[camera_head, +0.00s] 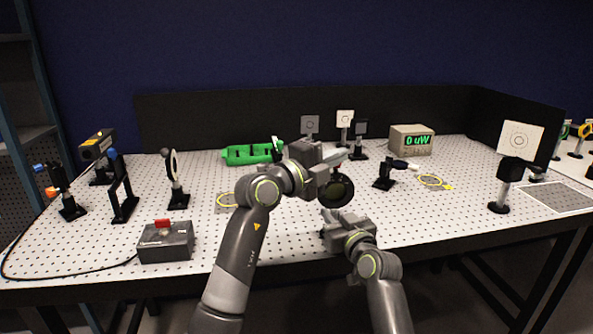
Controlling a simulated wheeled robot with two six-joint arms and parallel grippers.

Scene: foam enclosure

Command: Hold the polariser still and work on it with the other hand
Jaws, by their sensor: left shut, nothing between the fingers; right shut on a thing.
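The polariser, a dark round disc in a black ring (337,191), stands upright near the middle of the table. My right gripper (328,222) is low in front of it and shut on its lower part, which the gripper mostly hides. My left gripper (338,157) is shut and empty just above the disc's upper edge. I cannot tell whether its fingertips touch the ring.
A target card (519,141) stands right. The front right is clear.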

